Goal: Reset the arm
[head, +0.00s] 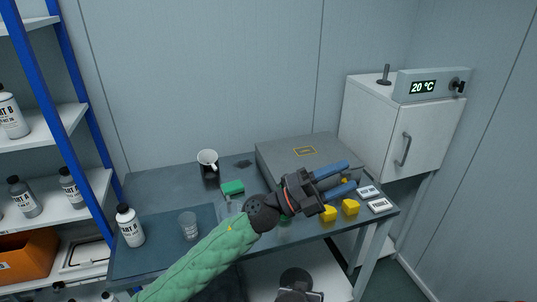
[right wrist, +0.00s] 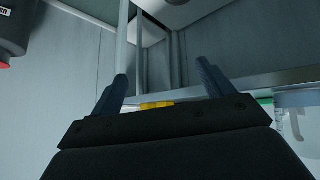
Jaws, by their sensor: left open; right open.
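My left arm, in a green quilted sleeve (head: 205,258), reaches from the bottom of the head view over the table. My left gripper (head: 352,176) is open, its two blue fingers pointing right above the front of the grey box. I see nothing between its fingers. My right gripper (right wrist: 162,70) shows in the right wrist view with its two blue fingers spread apart and nothing held between them. A yellow thing shows partly behind its base, near what looks like the table edge.
A blue-framed shelf (head: 52,105) stands left. A white cabinet (head: 385,125) reading 20 °C stands right.

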